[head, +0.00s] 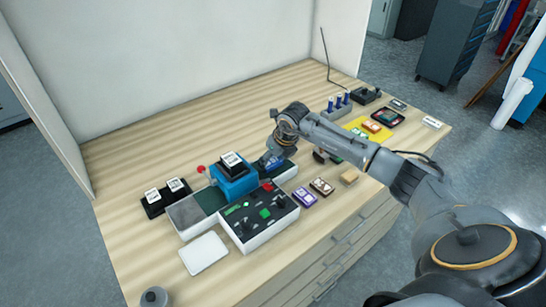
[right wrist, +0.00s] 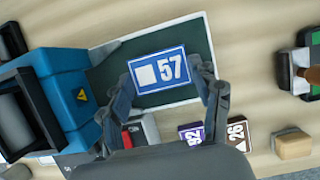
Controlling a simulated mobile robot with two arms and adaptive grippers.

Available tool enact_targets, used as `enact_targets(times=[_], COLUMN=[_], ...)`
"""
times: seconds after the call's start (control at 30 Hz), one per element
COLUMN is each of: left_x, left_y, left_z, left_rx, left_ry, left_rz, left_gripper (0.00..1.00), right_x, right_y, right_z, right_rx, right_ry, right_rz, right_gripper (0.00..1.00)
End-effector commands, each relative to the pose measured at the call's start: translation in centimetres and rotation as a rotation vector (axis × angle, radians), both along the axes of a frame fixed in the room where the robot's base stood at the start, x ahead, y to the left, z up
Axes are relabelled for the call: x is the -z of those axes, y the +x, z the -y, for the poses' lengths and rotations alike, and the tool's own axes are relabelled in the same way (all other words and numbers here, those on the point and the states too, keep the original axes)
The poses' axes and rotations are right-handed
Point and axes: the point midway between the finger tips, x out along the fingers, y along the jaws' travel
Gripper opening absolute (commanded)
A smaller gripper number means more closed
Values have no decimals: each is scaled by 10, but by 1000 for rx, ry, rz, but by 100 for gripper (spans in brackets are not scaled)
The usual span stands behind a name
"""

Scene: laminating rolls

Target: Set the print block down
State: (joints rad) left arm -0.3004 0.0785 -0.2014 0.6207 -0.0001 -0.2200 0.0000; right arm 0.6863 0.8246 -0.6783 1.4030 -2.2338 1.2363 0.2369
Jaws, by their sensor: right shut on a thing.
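My right gripper (head: 268,162) is shut on the print block (right wrist: 173,68), a blue block with a white square and the number 57. In the right wrist view its fingers grip the block from both sides. The block is over a dark green pad (right wrist: 113,82) with a pale rim, just right of a blue machine (right wrist: 65,92). I cannot tell whether the block touches the pad. In the head view the gripper mostly hides the block, beside the blue machine (head: 236,184). My left gripper is not in view.
A control box (head: 275,232) with green and red parts stands in front of the machine. A purple block (head: 305,198), a brown block (head: 321,187) and a wooden block (head: 349,178) lie to its right. A black tray (head: 153,209) is at left.

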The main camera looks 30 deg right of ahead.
Motion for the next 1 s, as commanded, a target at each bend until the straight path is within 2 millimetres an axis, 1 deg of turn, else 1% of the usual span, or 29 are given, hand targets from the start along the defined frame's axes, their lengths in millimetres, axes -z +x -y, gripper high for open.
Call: enact_targets(times=[0.17,0.2,0.27,0.3,0.57,0.7,0.73,0.87,1.0], left_x=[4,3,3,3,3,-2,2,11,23], left_y=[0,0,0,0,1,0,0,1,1], left_z=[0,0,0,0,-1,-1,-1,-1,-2], left_rx=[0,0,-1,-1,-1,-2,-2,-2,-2], left_ry=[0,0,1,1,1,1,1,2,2], left_rz=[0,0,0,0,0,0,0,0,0], left_gripper=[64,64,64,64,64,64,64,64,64], right_x=[4,2,2,2,2,-3,-3,-20,-47], right_y=[0,0,0,0,0,0,-1,-7,-20], right_z=[0,0,0,0,0,0,1,2,3], right_rx=[0,0,1,1,1,1,0,-1,-2], right_ry=[0,0,0,0,0,0,0,-1,-3], right_rz=[1,1,1,0,0,1,2,6,6], right_gripper=[30,69,82,86,86,86,86,86,86])
